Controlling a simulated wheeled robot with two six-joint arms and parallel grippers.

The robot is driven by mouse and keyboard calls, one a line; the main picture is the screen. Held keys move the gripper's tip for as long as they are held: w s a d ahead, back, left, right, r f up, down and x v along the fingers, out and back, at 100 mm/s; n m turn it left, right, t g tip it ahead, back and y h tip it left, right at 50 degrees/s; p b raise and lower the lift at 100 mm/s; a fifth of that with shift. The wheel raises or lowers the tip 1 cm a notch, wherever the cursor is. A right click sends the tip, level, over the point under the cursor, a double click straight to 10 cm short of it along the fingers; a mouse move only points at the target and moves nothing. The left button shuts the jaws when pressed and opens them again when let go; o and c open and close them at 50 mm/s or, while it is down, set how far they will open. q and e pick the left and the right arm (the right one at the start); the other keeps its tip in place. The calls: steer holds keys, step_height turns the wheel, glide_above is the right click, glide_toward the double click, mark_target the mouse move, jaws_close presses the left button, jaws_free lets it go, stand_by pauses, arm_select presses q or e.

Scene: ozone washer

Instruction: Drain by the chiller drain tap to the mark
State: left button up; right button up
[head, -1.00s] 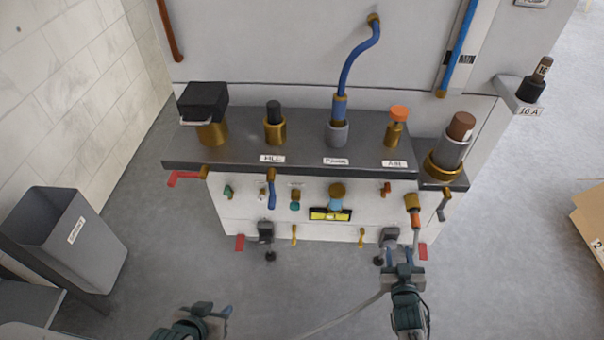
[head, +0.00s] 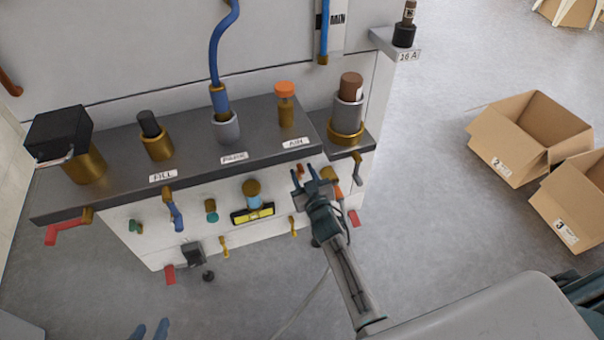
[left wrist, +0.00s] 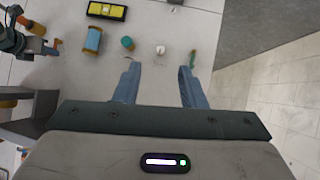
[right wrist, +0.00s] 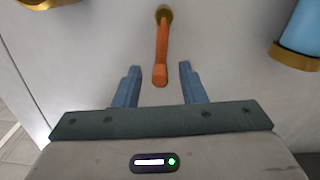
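The chiller is the grey-white cabinet (head: 180,225) with several taps on its front. The frames do not label which one is the drain tap. My right gripper (head: 308,178) is at the front's right side. In the right wrist view it (right wrist: 158,85) is open, with an orange lever (right wrist: 161,50) on a brass pivot between its fingertips, apparently untouched. A blue sight tube (head: 324,38) with a MIN label (head: 337,18) stands at the top. My left gripper (head: 150,331) is low at the bottom edge; its fingers (left wrist: 158,80) are open and empty.
Labelled fittings stand on the dark shelf (head: 195,183). Cardboard boxes (head: 530,135) lie right; floor between is clear.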

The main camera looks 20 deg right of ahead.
arm_select(q)
steer(key=shift+w+r, duration=0.25)
steer(key=shift+w, duration=0.1)
arm_select(e)
steer(key=shift+w, duration=0.45)
steer(key=shift+c, duration=0.5)
jaws_close()
